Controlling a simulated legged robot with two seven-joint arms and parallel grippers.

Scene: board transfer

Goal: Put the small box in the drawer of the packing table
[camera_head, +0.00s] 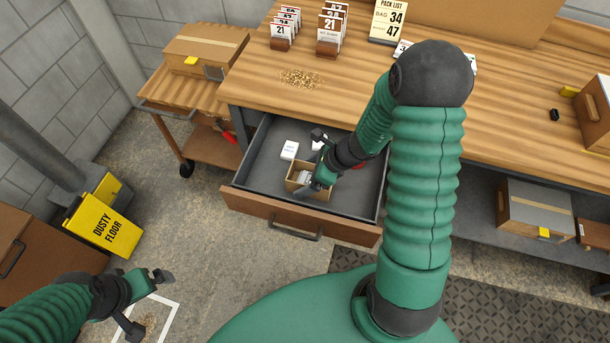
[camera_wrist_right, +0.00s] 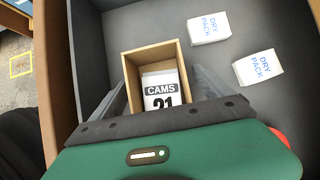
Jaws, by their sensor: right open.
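The small box (camera_head: 296,184) is an open-topped brown box with white cards in it, one reading "CAMS 21". It stands inside the open grey drawer (camera_head: 262,160) of the packing table (camera_head: 300,93). In the right wrist view the box (camera_wrist_right: 133,60) sits upright on the drawer floor (camera_wrist_right: 112,30). My right gripper (camera_head: 317,162) reaches into the drawer with its jaws open, one finger on each side of the box. My right gripper (camera_wrist_right: 160,82) hides the box's near end. My left gripper (camera_head: 148,302) is open and empty over the floor at lower left.
White "DRY PACK" packets (camera_wrist_right: 209,28) lie in the drawer beside the box, with something red partly hidden by my arm. A side cart (camera_head: 170,93) carrying a cardboard box (camera_head: 207,48) stands left of the table. A yellow "DUSTY FLOOR" sign (camera_head: 105,225) stands on the floor.

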